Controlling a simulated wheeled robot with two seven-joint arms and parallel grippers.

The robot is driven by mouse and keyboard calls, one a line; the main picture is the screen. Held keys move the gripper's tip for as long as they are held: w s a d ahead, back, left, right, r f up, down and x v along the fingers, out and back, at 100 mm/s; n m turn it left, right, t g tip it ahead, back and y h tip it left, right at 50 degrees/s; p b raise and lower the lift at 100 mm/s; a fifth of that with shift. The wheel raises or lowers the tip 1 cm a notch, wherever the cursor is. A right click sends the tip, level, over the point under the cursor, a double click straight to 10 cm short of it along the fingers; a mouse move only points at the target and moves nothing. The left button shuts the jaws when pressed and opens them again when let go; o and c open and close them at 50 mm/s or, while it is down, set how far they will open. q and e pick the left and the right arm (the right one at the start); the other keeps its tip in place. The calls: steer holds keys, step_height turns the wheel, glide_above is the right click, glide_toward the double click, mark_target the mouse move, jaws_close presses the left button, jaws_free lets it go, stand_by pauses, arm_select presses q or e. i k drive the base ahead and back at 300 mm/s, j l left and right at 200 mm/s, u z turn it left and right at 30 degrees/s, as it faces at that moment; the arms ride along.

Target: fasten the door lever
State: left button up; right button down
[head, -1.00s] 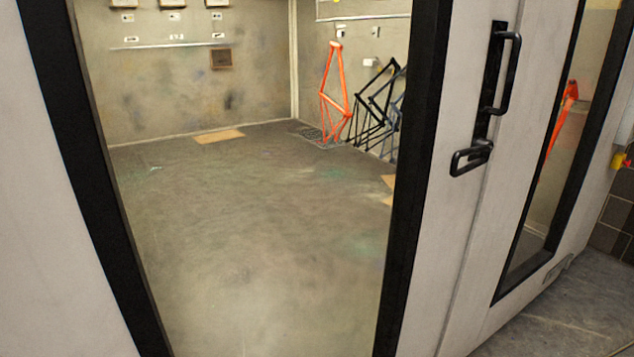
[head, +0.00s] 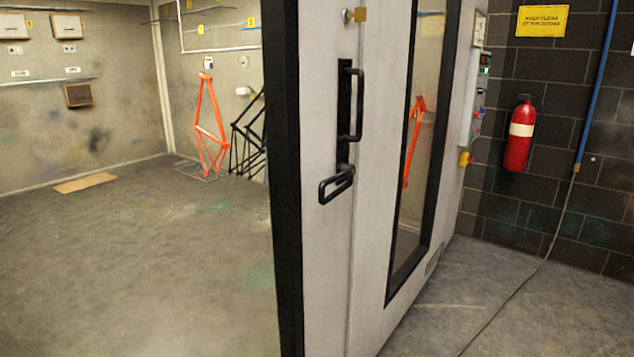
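The door lever (head: 336,185) is a black loop at the lower end of a dark backplate on a pale grey panel (head: 325,260). It points left, roughly level, slightly lower at its left end. A black upright pull handle (head: 357,105) is just above it. A brass-coloured fitting (head: 360,14) sits near the panel's top. A black edge strip (head: 286,200) borders the panel on the left, and the booth's inside shows beyond it. Neither of my grippers is in view.
Orange (head: 208,125) and black (head: 247,140) bicycle frames stand inside the booth. A black-edged window (head: 420,130) is right of the lever. A red extinguisher (head: 520,135) hangs on the dark block wall. A cable (head: 515,295) crosses the open floor at right.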

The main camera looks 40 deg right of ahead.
mark_target(336, 179)
steer(key=z, duration=1.25)
